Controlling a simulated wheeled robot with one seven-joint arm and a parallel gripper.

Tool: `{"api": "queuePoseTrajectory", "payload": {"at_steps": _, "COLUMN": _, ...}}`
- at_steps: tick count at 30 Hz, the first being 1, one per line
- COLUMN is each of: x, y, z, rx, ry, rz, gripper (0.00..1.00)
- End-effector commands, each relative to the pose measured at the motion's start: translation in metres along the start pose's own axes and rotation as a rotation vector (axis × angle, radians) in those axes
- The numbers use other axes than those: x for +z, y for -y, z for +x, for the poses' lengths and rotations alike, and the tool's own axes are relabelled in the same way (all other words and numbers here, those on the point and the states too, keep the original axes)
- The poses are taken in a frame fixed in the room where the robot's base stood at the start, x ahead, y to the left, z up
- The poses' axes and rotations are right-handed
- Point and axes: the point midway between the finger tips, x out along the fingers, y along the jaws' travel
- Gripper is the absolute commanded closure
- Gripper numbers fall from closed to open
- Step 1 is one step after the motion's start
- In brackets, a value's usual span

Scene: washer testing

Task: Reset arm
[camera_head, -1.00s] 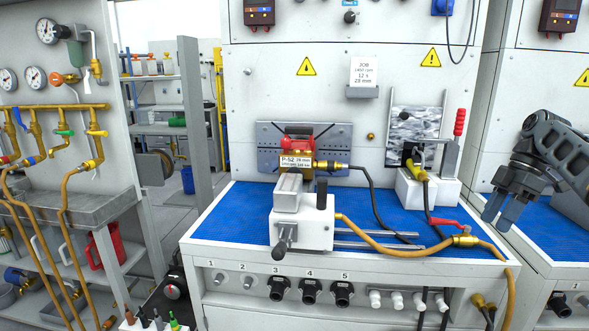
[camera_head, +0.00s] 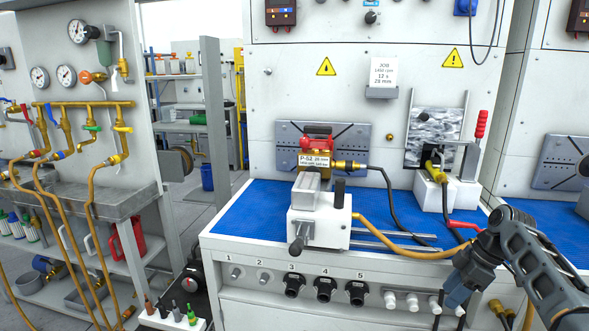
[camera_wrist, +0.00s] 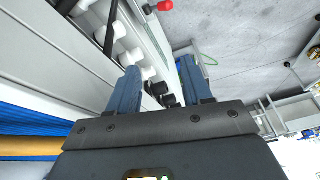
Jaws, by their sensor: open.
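My gripper (camera_head: 449,312) hangs at the lower right in the head view, in front of the bench's front panel and pointing down. In the wrist view its two blue fingers (camera_wrist: 157,88) are spread apart with nothing between them. My dark grey arm reaches in from the lower right corner of the head view. The washer test bench (camera_head: 262,234) has a blue top. On it stand a white clamp fixture (camera_head: 321,225) and a brass part with a red top and a label reading P-52 (camera_head: 317,158).
A panel below the bench top carries black knobs (camera_head: 325,289) and white knobs (camera_head: 412,303) close to my gripper. An orange hose (camera_head: 385,240) crosses the bench and runs down its right side. A gauge rack (camera_head: 80,105) stands left. Grey floor shows beyond the fingers.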

Motion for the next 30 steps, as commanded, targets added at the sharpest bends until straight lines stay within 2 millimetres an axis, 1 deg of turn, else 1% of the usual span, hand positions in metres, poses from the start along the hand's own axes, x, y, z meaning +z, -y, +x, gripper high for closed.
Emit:
{"api": "queuePoseTrajectory", "payload": {"at_steps": 1, "x": -0.003, "y": 0.012, "z": 0.030, "rx": 0.018, "ry": -0.008, "rz": 0.020, "gripper": 0.50}}
{"api": "queuePoseTrajectory", "payload": {"at_steps": 2, "x": -0.005, "y": 0.017, "z": 0.044, "rx": 0.034, "ry": -0.012, "rz": 0.035, "gripper": 0.50}}
{"api": "queuePoseTrajectory", "payload": {"at_steps": 3, "x": -0.007, "y": 0.025, "z": 0.063, "rx": 0.056, "ry": -0.018, "rz": 0.055, "gripper": 0.50}}
{"api": "queuePoseTrajectory", "payload": {"at_steps": 5, "x": -0.010, "y": 0.038, "z": 0.089, "rx": 0.089, "ry": -0.030, "rz": 0.087, "gripper": 0.50}}
{"api": "queuePoseTrajectory", "payload": {"at_steps": 6, "x": -0.012, "y": 0.048, "z": 0.106, "rx": 0.112, "ry": -0.038, "rz": 0.108, "gripper": 0.50}}
{"api": "queuePoseTrajectory", "payload": {"at_steps": 8, "x": -0.014, "y": 0.062, "z": 0.129, "rx": 0.146, "ry": -0.053, "rz": 0.141, "gripper": 0.50}}
{"api": "queuePoseTrajectory", "payload": {"at_steps": 9, "x": -0.015, "y": 0.074, "z": 0.143, "rx": 0.168, "ry": -0.062, "rz": 0.162, "gripper": 0.50}}
{"api": "queuePoseTrajectory", "payload": {"at_steps": 11, "x": -0.017, "y": 0.091, "z": 0.163, "rx": 0.202, "ry": -0.079, "rz": 0.197, "gripper": 0.50}}
{"api": "queuePoseTrajectory", "payload": {"at_steps": 12, "x": -0.017, "y": 0.103, "z": 0.175, "rx": 0.224, "ry": -0.090, "rz": 0.219, "gripper": 0.50}}
{"api": "queuePoseTrajectory", "payload": {"at_steps": 14, "x": -0.017, "y": 0.121, "z": 0.191, "rx": 0.258, "ry": -0.108, "rz": 0.254, "gripper": 0.50}}
{"api": "queuePoseTrajectory", "payload": {"at_steps": 15, "x": -0.017, "y": 0.135, "z": 0.201, "rx": 0.279, "ry": -0.120, "rz": 0.277, "gripper": 0.50}}
{"api": "queuePoseTrajectory", "payload": {"at_steps": 17, "x": -0.016, "y": 0.155, "z": 0.214, "rx": 0.311, "ry": -0.139, "rz": 0.311, "gripper": 0.50}}
{"api": "queuePoseTrajectory", "payload": {"at_steps": 18, "x": -0.015, "y": 0.168, "z": 0.221, "rx": 0.333, "ry": -0.152, "rz": 0.334, "gripper": 0.50}}
{"api": "queuePoseTrajectory", "payload": {"at_steps": 20, "x": -0.013, "y": 0.189, "z": 0.230, "rx": 0.366, "ry": -0.172, "rz": 0.367, "gripper": 0.50}}
{"api": "queuePoseTrajectory", "payload": {"at_steps": 22, "x": -0.010, "y": 0.215, "z": 0.237, "rx": 0.403, "ry": -0.197, "rz": 0.407, "gripper": 0.50}}
{"api": "queuePoseTrajectory", "payload": {"at_steps": 26, "x": -0.003, "y": 0.262, "z": 0.242, "rx": 0.471, "ry": -0.245, "rz": 0.476, "gripper": 0.50}}
{"api": "queuePoseTrajectory", "payload": {"at_steps": 30, "x": 0.007, "y": 0.313, "z": 0.236, "rx": 0.543, "ry": -0.302, "rz": 0.545, "gripper": 0.50}}
